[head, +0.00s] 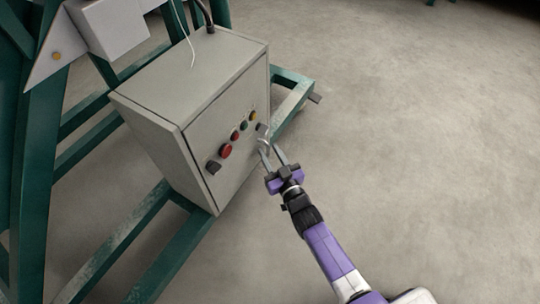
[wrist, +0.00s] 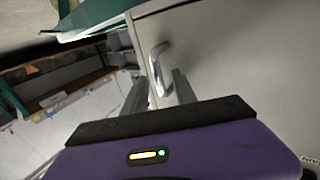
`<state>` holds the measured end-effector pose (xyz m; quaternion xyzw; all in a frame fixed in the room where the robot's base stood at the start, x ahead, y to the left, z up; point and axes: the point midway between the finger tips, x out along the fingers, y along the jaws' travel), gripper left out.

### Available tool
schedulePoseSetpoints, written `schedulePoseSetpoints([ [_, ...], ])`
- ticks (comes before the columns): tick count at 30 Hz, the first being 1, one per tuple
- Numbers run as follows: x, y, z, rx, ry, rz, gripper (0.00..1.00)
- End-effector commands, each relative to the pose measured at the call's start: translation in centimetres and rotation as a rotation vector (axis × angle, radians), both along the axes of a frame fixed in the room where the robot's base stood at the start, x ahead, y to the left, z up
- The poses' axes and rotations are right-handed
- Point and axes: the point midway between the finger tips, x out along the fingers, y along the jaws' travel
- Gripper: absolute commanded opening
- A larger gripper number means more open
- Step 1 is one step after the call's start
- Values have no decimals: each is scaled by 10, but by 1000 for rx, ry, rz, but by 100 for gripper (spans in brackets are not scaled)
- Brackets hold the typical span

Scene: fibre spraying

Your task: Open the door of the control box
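The grey control box (head: 225,119) stands on a green frame, its door shut, with red, green and yellow buttons on it. The door's metal handle (wrist: 160,66) is near the door's edge in the wrist view. In the head view the handle (head: 263,142) is partly hidden by my fingers. My gripper (head: 271,149) is open at the handle. In the wrist view the two fingers of my gripper (wrist: 159,88) stand apart, one on each side of the handle; I cannot tell whether either touches it.
Green frame beams (head: 290,105) run beneath and behind the box. A black cable (head: 209,18) and a thin white wire rise from its top. The concrete floor (head: 430,120) to the right is clear. The wrist view shows blurred shelving (wrist: 60,85) at the left.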

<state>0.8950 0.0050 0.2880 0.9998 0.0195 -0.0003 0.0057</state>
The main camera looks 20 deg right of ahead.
Motion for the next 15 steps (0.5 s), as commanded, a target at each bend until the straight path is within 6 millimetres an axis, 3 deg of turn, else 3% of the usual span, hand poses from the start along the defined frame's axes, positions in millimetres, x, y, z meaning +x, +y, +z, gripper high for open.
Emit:
schedulePoseSetpoints([
  [9,1,0,1,0,0,-1,32],
  [14,1,0,1,0,0,0,0],
  [15,1,0,1,0,0,0,0],
])
